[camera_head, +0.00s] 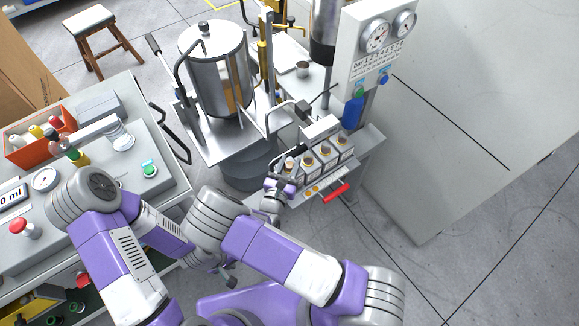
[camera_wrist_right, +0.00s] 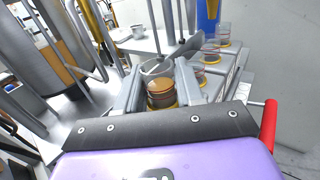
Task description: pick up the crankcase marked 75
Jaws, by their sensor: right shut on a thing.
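My right gripper (camera_head: 284,184) is at the near left end of this row. In the right wrist view its two grey fingers (camera_wrist_right: 160,97) are shut on the end crankcase (camera_wrist_right: 161,88), one on each side.
A red handle (camera_head: 336,192) juts out in front of the fixture. A gauge panel (camera_head: 375,45) and blue cylinder (camera_head: 352,113) stand behind it. A steel tank (camera_head: 213,65) is on the left. A control bench (camera_head: 140,185) with an orange bin (camera_head: 38,140) is further left.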

